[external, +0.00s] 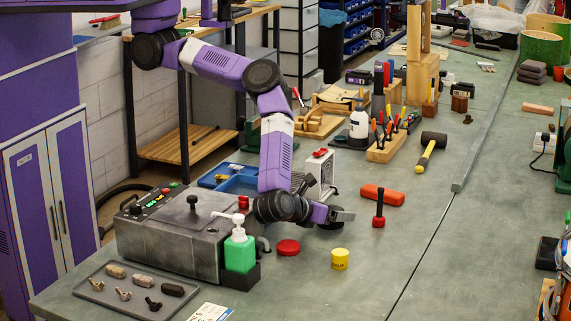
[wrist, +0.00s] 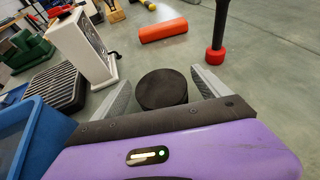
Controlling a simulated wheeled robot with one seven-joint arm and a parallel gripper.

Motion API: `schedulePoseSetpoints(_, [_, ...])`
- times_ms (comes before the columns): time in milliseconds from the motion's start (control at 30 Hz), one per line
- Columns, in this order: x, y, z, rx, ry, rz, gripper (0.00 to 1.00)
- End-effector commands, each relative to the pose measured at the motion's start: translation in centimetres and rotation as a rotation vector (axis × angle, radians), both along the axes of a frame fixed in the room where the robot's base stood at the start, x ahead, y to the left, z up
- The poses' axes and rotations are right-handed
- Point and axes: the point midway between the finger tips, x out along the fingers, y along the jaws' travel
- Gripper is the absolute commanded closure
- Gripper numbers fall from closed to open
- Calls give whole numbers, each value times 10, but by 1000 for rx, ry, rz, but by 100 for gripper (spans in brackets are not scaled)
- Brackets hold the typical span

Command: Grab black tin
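The black tin (wrist: 161,89) is a round, dark, flat-topped can in the wrist view. It stands between the two fingers of my gripper (wrist: 162,85). The fingers are wide apart, one on each side of it, with thin gaps seeming to show at its sides; contact is hard to judge. In the external view my gripper (external: 340,215) is low over the bench, right of the green soap bottle.
A red tin (external: 288,247) and a yellow tin (external: 340,259) stand nearby on the bench. A red-headed mallet (external: 378,208) and a red block (external: 383,195) are to the right. The blue tray (wrist: 35,135) and a white-framed box (wrist: 82,45) are close on the left.

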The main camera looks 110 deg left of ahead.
Motion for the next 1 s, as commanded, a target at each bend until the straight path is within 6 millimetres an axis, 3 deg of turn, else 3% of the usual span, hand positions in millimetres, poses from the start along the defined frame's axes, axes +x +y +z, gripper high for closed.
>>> schedulePoseSetpoints(33, [0, 0, 0, 0, 0, 0, 26])
schedulePoseSetpoints(300, [0, 0, 0, 0, 0, 0, 79])
schedulePoseSetpoints(333, [0, 0, 0, 0, 0, 0, 82])
schedulePoseSetpoints(767, [0, 0, 11, -1, 1, 1, 83])
schedulePoseSetpoints(1000, [1, 0, 54, -2, -1, 1, 83])
